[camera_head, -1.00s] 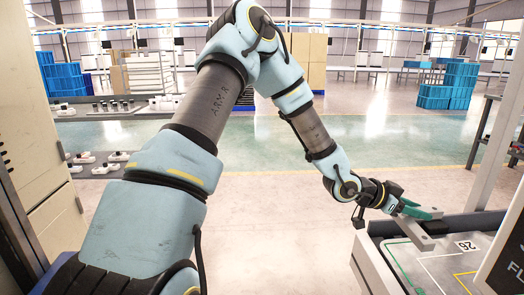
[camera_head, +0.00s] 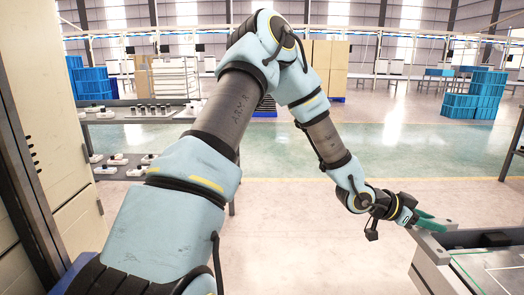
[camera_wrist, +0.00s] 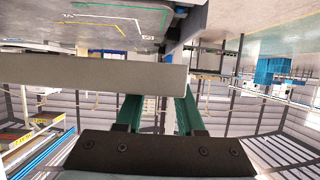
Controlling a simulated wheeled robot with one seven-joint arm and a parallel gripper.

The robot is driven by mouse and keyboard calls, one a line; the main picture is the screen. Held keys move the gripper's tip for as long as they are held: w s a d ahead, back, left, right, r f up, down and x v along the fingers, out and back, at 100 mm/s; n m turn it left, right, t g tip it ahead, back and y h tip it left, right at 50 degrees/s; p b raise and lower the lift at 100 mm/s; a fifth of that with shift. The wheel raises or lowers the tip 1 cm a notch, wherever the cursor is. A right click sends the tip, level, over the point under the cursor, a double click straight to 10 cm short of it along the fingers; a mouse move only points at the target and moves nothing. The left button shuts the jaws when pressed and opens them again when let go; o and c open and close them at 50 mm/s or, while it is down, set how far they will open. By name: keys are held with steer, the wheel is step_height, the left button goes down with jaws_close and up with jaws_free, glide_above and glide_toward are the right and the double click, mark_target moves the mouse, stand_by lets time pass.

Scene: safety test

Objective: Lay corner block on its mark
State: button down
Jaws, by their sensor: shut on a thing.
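In the wrist view my gripper (camera_wrist: 168,104) is shut on a long grey block, the corner block (camera_wrist: 95,74). The block lies across the fingers and hides their tips. The table's green outline (camera_head: 468,274) is partly in view. The wrist view shows green, white and yellow outlines (camera_wrist: 118,19); which one is the block's mark I cannot tell.
A tall beige cabinet (camera_head: 45,130) stands close on the left. Shelves with small parts (camera_head: 125,162) stand behind it. Blue crates (camera_head: 473,95) are stacked far right. The floor between is open.

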steer(key=w+a+f+n+t+y, duration=0.4)
steer(key=w+a, duration=0.3)
steer(key=a, duration=0.5)
steer(key=w+a+f+n+t+y, duration=0.2)
steer(key=w+a+f+n+t, duration=0.4)
steer(key=a, duration=0.6)
steer(key=w+a+f+n+t+y, duration=0.2)
steer(key=w+a+f+n+t, duration=0.15)
steer(key=w+a, duration=0.65)
steer(key=s+a+n+y, duration=0.2)
steer(key=a+n+y, duration=0.35)
steer(key=a, duration=1.45)
steer(key=s+r+p, duration=0.2)
steer(key=r+p, duration=0.4)
steer(key=r, duration=0.1)
steer(key=s+r+p, duration=0.3)
steer(key=r+p, duration=0.4)
steer(key=shift+d+r+m, duration=0.25)
steer(key=shift+d+m, duration=0.1)
steer(key=shift+m, duration=0.05)
